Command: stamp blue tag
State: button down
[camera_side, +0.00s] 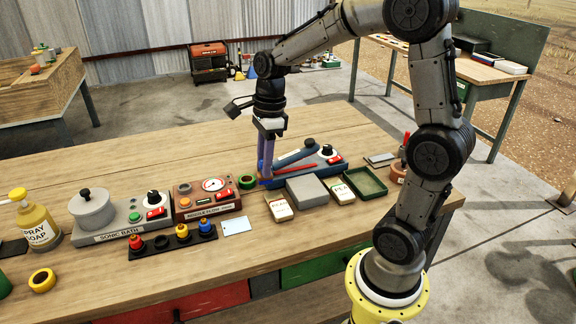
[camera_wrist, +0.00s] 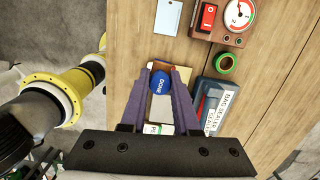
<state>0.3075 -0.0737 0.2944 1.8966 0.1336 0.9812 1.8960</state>
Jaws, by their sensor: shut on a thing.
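My gripper (camera_side: 265,178) points down over the bench, its purple fingers shut on a round blue stamp marked DONE (camera_wrist: 163,80). In the wrist view the stamp sits between the fingertips of my gripper (camera_wrist: 164,72). Only a little blue shows at the fingertips in the side view, and the stamp's underside is hidden. A pale blue tag (camera_side: 236,226) lies flat on the bench, to the left of my gripper and nearer the front edge. The tag (camera_wrist: 169,15) also shows at the top of the wrist view, clear of the stamp.
A bean packet (camera_side: 280,206), a grey box (camera_side: 307,191) and a pea packet (camera_side: 342,192) lie close to my gripper. The blue bag sealer (camera_side: 328,160) stands just behind. A gauge box (camera_side: 206,198) and a rack with coloured knobs (camera_side: 172,244) flank the tag.

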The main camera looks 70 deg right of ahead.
jog(key=w+a+f+n, duration=0.1)
jog(key=w+a+f, duration=0.4)
jog(key=w, duration=0.1)
send_over(233, 226)
jog(key=shift+s+d+f, duration=0.15)
jog(key=shift+f, duration=1.45)
jog(key=shift+s+d+f, duration=0.1)
jog(key=shift+f, duration=1.45)
jog(key=shift+f, duration=0.6)
jog(key=shift+r, duration=0.15)
notch_tip(233, 226, up, 7)
dwell(0.4)
